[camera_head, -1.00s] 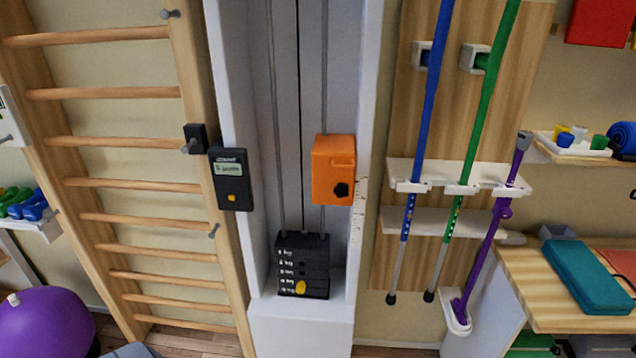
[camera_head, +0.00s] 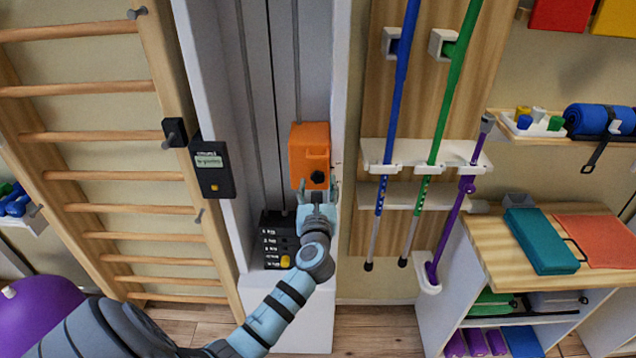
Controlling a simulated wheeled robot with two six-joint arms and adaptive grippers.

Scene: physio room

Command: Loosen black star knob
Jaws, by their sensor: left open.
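The black star knob (camera_head: 318,177) sits on the lower right of the front face of an orange box (camera_head: 309,148) on the white column. My left gripper (camera_head: 318,189) is just below the knob, pointing up, with its fingers apart. The fingertips are close to the knob; I cannot tell whether they touch it. The knob itself shows clear between and above the fingers. My right gripper is not in view.
A black weight stack (camera_head: 279,239) with a yellow pin stands below the orange box, partly behind my arm. A black display unit (camera_head: 212,168) is on the column's left side. Wooden wall bars (camera_head: 103,137) stand left; blue (camera_head: 400,75), green and purple sticks hang right.

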